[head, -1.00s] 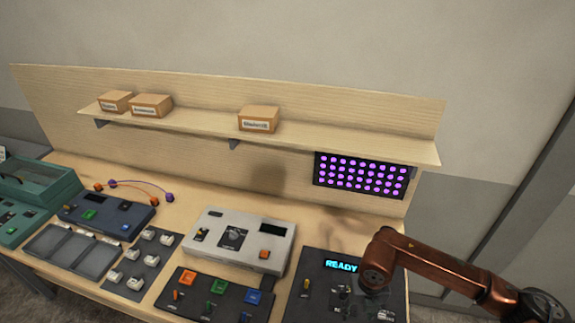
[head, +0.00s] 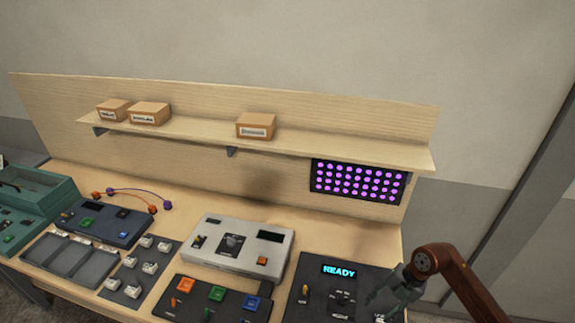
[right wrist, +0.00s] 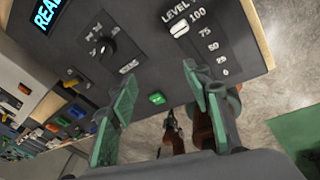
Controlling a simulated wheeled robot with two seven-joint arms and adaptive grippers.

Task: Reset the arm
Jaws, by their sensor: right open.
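My right arm comes in from the right in the head view, and its gripper (head: 388,295) hangs over the right part of the dark console (head: 315,264) with the lit READY display (head: 339,271). In the right wrist view the green fingers of my right gripper (right wrist: 168,105) are spread apart with nothing between them. Beyond them are a black knob (right wrist: 104,48), a green button (right wrist: 157,98) and a LEVEL slider (right wrist: 179,29) with its white handle near 100. My left gripper is not in view.
A panel of purple lights (head: 357,181) hangs below the shelf (head: 300,144), which holds small boxes (head: 256,125). Left of the READY console stand a white box (head: 238,246) and a dark panel with coloured buttons (head: 212,300). Open floor lies right of the table.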

